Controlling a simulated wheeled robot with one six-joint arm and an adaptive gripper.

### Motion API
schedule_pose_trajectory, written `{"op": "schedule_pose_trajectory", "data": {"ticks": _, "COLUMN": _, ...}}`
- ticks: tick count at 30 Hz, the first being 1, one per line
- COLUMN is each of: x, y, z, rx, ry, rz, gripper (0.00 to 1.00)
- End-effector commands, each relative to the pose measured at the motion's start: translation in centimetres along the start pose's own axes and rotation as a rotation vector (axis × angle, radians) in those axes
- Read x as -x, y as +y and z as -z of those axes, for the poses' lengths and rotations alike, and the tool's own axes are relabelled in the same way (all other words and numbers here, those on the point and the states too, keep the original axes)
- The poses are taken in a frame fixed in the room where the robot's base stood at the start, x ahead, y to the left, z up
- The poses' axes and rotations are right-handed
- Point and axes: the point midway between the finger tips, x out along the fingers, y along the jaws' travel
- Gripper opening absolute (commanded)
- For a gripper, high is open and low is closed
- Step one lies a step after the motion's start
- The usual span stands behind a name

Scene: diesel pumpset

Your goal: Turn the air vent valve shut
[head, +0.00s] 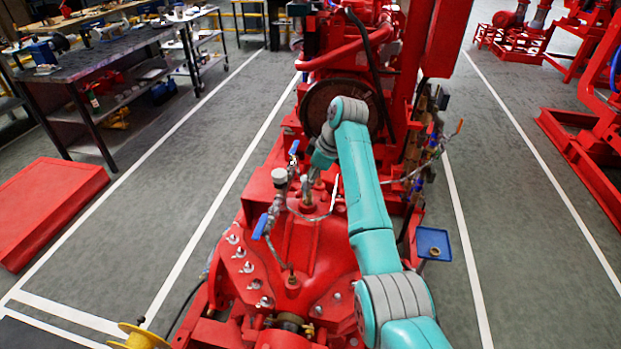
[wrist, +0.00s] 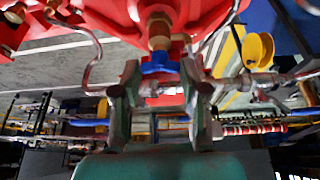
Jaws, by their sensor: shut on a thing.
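My gripper (head: 314,176) reaches down from my teal arm to the pipe fittings on top of the red pump casing. In the wrist view its two fingers (wrist: 160,76) stand on either side of a small blue valve handle (wrist: 160,63) and are shut on it. A brass fitting (wrist: 159,32) adjoins the handle, against the red casing. I take this to be the air vent valve; in the head view my gripper and arm largely hide it. Other blue-handled valves are at the left, one upper (head: 294,147) and one lower (head: 261,226).
A round gauge (head: 279,176) and thin tubing stand close left of my gripper. The red engine (head: 345,60) rises behind. A blue tray (head: 433,243) is at the right. A yellow spool (head: 138,338) lies front left.

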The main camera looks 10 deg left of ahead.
Motion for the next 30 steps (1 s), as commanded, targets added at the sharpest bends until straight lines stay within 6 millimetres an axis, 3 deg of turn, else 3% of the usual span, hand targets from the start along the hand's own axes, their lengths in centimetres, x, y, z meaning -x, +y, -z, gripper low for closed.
{"op": "schedule_pose_trajectory", "data": {"ticks": 14, "x": -0.1, "y": -0.21, "z": 0.01, "rx": -0.133, "ry": 0.0, "rz": -0.056, "gripper": 0.09}}
{"op": "schedule_pose_trajectory", "data": {"ticks": 30, "x": -0.19, "y": -0.63, "z": 0.2, "rx": -0.591, "ry": 0.0, "rz": -0.246, "gripper": 0.09}}
